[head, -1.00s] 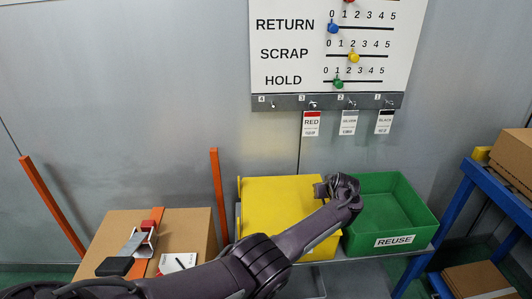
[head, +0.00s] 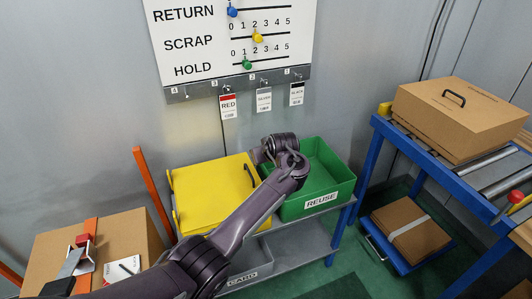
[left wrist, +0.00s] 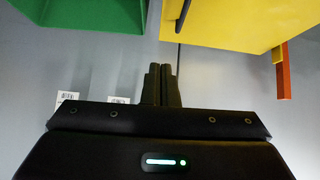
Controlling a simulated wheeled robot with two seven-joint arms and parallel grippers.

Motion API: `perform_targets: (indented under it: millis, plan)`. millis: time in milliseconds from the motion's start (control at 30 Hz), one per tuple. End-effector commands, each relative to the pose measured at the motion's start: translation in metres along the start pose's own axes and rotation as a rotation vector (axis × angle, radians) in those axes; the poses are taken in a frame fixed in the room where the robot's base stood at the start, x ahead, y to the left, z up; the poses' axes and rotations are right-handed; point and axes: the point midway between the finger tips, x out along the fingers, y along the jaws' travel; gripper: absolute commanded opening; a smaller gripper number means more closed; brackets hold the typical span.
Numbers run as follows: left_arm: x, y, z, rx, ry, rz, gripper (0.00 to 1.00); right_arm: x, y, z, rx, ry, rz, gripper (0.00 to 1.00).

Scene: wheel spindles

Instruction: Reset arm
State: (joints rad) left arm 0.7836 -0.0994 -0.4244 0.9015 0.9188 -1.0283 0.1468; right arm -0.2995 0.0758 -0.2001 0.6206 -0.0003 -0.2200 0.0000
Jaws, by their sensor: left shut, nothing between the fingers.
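My left arm reaches in from the lower left of the head view. Its dark wrist end hangs over the gap between the yellow box (head: 212,195) and the green REUSE bin (head: 330,166), and the fingers cannot be made out there. In the left wrist view my left gripper (left wrist: 174,35) is shut and empty, its dark fingers side by side. That view also shows the green bin (left wrist: 85,12) at top left and the yellow box (left wrist: 225,22) at top right. My right gripper is not in view.
A white board (head: 232,40) with sliders and hanging tags is on the wall. A cardboard box (head: 100,240) with a red-handled tool stands at lower left. A blue roller stand (head: 365,170) carries a carton (head: 458,112) at right. Green floor shows between.

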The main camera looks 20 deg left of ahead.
Motion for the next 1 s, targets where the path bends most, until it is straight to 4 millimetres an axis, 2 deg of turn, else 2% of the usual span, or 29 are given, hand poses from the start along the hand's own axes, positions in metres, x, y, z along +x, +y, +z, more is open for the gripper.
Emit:
perform_targets:
  millis: [167, 267, 367, 467, 600, 700, 800, 1000]
  plan:
    - [-0.007, 0.001, 0.001, 0.000, -0.003, 0.001, 0.00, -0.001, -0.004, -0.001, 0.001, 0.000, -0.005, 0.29]
    - [-0.005, -0.001, 0.013, 0.011, -0.023, 0.015, 0.00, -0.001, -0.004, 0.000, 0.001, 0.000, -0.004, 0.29]
    - [-0.002, -0.007, 0.044, 0.047, -0.084, 0.060, 0.00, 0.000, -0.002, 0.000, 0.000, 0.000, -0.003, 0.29]
    - [-0.004, -0.021, 0.090, 0.104, -0.170, 0.128, 0.00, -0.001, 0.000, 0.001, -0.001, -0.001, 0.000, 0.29]
    - [-0.024, -0.057, 0.150, 0.205, -0.278, 0.223, 0.00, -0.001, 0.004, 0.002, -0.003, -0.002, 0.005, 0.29]
    - [-0.047, -0.090, 0.184, 0.285, -0.336, 0.276, 0.00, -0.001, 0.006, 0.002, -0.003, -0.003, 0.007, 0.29]
    - [-0.076, -0.125, 0.209, 0.371, -0.377, 0.316, 0.00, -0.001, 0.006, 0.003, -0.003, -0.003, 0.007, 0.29]
    - [-0.125, -0.176, 0.234, 0.509, -0.416, 0.353, 0.00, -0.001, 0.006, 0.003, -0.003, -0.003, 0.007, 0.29]
